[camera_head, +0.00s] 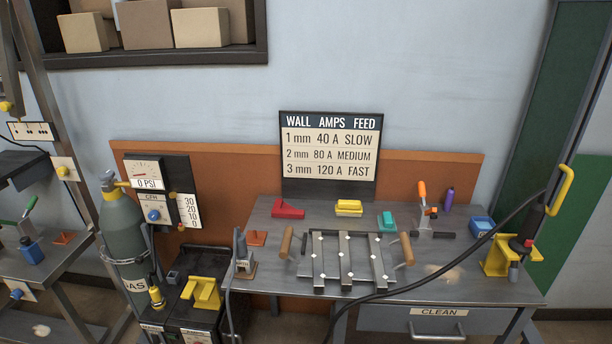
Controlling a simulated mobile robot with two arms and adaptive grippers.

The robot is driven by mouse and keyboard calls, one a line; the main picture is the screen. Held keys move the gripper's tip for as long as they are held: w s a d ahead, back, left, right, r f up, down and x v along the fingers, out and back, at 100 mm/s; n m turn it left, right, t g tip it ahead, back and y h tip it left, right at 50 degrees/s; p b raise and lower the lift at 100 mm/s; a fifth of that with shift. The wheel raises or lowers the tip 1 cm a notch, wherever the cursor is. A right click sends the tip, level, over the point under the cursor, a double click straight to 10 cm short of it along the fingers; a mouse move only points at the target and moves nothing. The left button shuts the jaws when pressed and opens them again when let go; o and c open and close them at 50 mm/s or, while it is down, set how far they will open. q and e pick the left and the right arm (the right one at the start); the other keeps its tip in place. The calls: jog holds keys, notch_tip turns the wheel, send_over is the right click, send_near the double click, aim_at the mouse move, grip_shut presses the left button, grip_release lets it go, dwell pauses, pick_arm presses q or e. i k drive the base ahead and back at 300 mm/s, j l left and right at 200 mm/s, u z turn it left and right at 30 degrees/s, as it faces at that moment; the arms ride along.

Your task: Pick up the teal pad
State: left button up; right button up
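A small teal piece (387,222), which looks like the teal pad, sits on the grey workbench (420,277). It is behind the right part of the metal bar frame (345,262) and left of an orange-handled clamp (425,208). Its lower part is close to the frame's bars, and I cannot tell whether they touch. Neither of my grippers shows in the head view.
A red piece (287,209) and yellow blocks (348,208) lie along the bench's back. Wooden handles (286,242) flank the frame. A dark cable (450,265) crosses the bench's right front. A gas cylinder (124,240) stands left. A sign (331,150) stands behind.

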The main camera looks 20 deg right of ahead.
aim_at(386, 223)
jog(key=z, duration=1.15)
jog(key=j+z, duration=0.25)
jog(key=z, duration=0.2)
jog(key=k+j+z, duration=0.15)
jog(key=z, duration=0.3)
jog(key=k+j+z, duration=0.15)
jog(key=z, duration=0.3)
jog(key=j, duration=0.1)
